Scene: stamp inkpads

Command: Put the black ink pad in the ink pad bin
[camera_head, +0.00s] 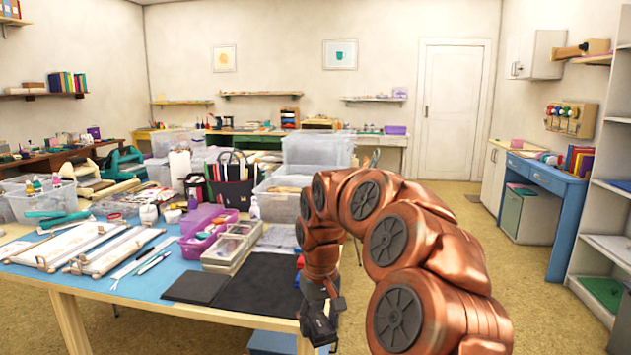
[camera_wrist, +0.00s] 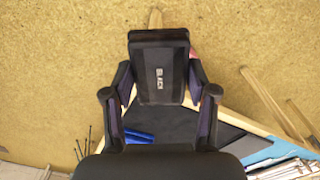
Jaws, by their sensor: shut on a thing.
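The black ink pad (camera_wrist: 160,68), a dark block with a white "BLACK" label, sits between the fingers of my gripper (camera_wrist: 159,94) in the wrist view. The gripper is shut on it. In the head view my gripper (camera_head: 318,322) hangs at the table's right front corner, where the pad is hard to tell from the dark fingers. A purple bin (camera_head: 192,243) with small things inside stands on the table, left of my gripper. I cannot read a label that marks it as the ink pad bin.
The worktable (camera_head: 215,309) has a dark mat (camera_head: 262,284) near my gripper. A divided tray (camera_head: 228,254) stands beside the purple bin. White rolls and tools lie at the left. Clear bins (camera_head: 318,150) stand behind. Open floor lies right of the table.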

